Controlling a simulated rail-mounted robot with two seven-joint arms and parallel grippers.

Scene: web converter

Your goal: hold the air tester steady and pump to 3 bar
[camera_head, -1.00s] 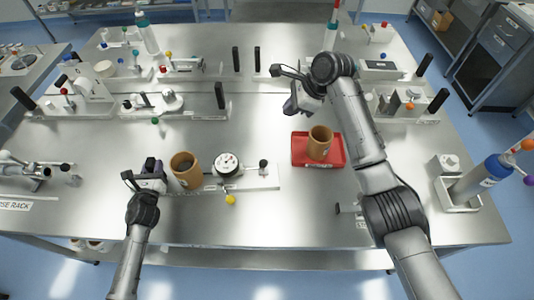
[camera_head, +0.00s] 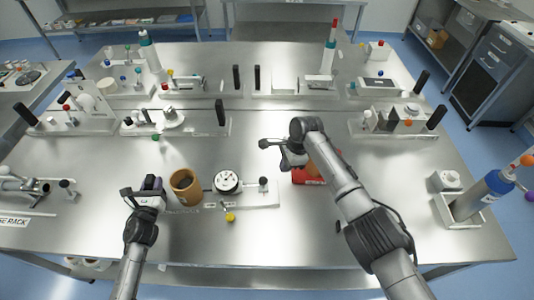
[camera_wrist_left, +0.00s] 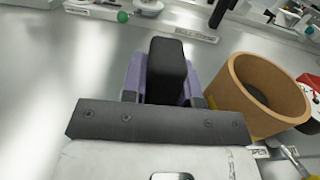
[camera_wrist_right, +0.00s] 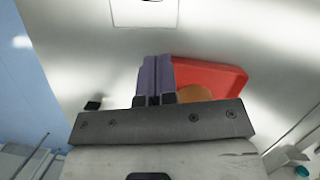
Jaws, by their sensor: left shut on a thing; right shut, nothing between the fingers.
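The air tester has a white base (camera_head: 262,196) with a round dial gauge (camera_head: 227,182), a brown cup (camera_head: 185,187), a black knob (camera_head: 263,182) and a yellow ball (camera_head: 230,217) at its front. The dial reading is too small to make out. My left gripper (camera_head: 153,183) is at the tester's left end, left of the cup. In the left wrist view its purple fingers are shut on an upright black handle (camera_wrist_left: 168,68), with the cup (camera_wrist_left: 265,92) close on the right. My right gripper (camera_head: 290,157) is shut and empty above the table, up and right of the gauge.
A red tray (camera_head: 303,177) with a brown cup lies partly hidden behind my right arm; it also shows in the right wrist view (camera_wrist_right: 212,75). A blue cylinder (camera_head: 484,196) stands at the right edge. Other fixtures line the back.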

